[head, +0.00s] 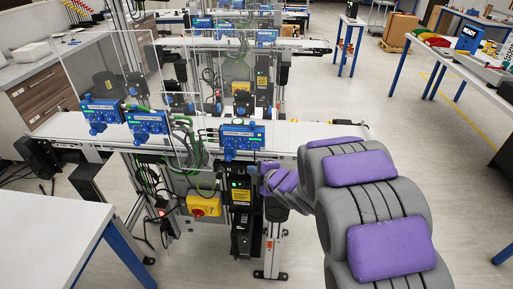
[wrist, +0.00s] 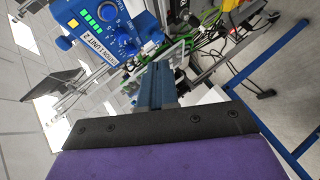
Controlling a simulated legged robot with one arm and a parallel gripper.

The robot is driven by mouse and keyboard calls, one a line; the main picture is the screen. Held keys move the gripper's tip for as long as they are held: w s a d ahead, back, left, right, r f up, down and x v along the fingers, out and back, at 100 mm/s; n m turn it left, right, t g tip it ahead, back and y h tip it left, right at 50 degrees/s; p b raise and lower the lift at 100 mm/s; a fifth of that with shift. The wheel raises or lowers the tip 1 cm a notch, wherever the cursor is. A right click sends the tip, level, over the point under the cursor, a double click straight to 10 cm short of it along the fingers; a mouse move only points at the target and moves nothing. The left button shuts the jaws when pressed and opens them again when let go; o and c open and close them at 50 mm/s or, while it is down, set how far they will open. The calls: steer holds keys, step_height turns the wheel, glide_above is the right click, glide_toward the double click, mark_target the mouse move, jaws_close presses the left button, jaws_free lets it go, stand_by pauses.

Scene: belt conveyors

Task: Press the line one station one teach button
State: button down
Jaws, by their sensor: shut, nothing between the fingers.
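Blue station boxes with knobs stand along the near belt in the head view: one at the far left (head: 102,113), one beside it (head: 148,122), and one near the middle (head: 241,137). Their labels are too small for me to tell which is line one station one. My gripper (wrist: 157,80) is shut and empty in the wrist view. A blue box (wrist: 97,32) with lit green and yellow indicators and a tilted, only partly readable label lies up and left of my fingers, apart from them.
The near white belt (head: 310,133) runs across the head view, with a yellow box with a red switch (head: 204,204) below it. A second conveyor (head: 300,44) stands behind. A white table (head: 45,235) is at the lower left. Open floor lies to the right.

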mark_target(255, 146)
steer(key=w+p, duration=0.5)
steer(key=w, duration=0.3)
steer(key=shift+w+a, duration=0.2)
steer(key=shift+w, duration=0.2)
steer(key=shift+f, duration=0.1)
steer(key=shift+d, duration=0.15)
steer(key=shift+w+p, duration=0.15)
steer(key=shift+p, duration=0.25)
stand_by(1.2)
steer(key=shift+w, duration=0.2)
